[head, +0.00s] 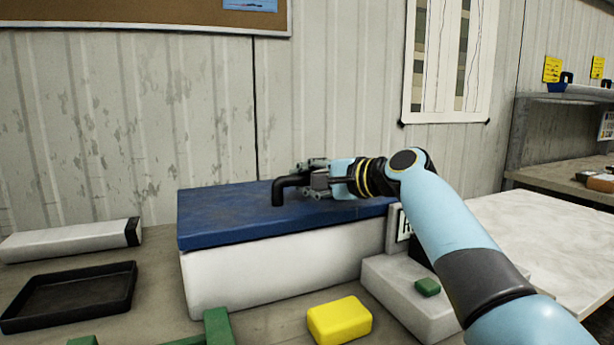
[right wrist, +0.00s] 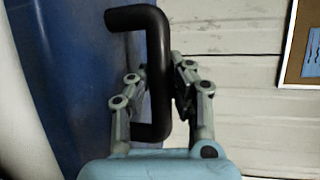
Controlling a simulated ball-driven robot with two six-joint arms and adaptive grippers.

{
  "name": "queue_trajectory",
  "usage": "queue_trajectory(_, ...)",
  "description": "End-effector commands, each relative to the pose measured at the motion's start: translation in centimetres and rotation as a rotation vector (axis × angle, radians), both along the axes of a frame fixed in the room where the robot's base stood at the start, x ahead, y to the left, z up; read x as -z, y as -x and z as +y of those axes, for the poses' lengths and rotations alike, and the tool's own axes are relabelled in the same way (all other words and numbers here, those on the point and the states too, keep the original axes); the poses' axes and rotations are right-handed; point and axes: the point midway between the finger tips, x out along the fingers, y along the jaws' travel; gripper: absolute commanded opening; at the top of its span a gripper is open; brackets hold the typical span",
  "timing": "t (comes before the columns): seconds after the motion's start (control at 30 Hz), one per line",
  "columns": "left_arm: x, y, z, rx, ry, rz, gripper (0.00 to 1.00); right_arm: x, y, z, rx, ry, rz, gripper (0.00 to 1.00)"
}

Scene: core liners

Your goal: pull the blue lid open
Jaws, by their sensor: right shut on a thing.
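The blue lid (head: 235,215) lies flat on top of a white box (head: 270,268) against the wall, and no gap shows between them. In the right wrist view the lid (right wrist: 75,60) fills the left side. A black bar handle (head: 278,190) stands up from the lid. My right gripper (head: 312,180) reaches in from the right over the lid and is shut on the handle. In the right wrist view the handle (right wrist: 158,70) runs between its two fingers. My left gripper is not in view.
A yellow block (head: 339,320) and a green frame (head: 217,328) are in front of the box. A black tray (head: 70,295) and a long grey box (head: 65,242) lie to the left. A grey block (head: 400,295) with a small green piece (head: 427,287) sits under my right arm.

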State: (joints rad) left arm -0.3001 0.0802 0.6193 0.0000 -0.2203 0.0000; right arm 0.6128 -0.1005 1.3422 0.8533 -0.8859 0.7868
Motion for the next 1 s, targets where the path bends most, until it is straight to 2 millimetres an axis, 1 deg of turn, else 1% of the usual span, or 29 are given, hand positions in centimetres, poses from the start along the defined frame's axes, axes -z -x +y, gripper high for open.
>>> queue_trajectory(0.03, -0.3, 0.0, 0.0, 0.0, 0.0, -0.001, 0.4, -0.4, -0.1, 0.0, 0.0, 0.002, -0.002, 0.0)
queue_trajectory(0.17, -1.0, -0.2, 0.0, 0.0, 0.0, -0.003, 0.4, -0.8, -0.2, 0.0, 0.001, 0.007, 0.01, 0.0)
queue_trajectory(0.27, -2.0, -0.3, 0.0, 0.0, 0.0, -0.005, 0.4, -1.5, -0.4, 0.1, 0.001, 0.012, 0.026, 0.0)
queue_trajectory(0.37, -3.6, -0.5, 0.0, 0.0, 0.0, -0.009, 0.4, -2.4, -0.7, 0.1, 0.001, 0.023, 0.053, 0.0)
queue_trajectory(0.6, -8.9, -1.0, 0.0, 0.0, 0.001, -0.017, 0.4, -5.3, -2.0, 0.6, 0.001, 0.062, 0.173, 0.0)
queue_trajectory(0.73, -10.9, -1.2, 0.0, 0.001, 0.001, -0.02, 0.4, -6.5, -2.9, 0.9, 0.001, 0.087, 0.251, 0.0)
queue_trajectory(0.87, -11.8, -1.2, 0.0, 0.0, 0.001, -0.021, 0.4, -7.3, -4.0, 1.2, 0.001, 0.112, 0.327, 0.0)
queue_trajectory(1.0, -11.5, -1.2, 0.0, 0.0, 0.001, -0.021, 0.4, -8.1, -5.2, 1.6, 0.001, 0.109, 0.322, 0.0)
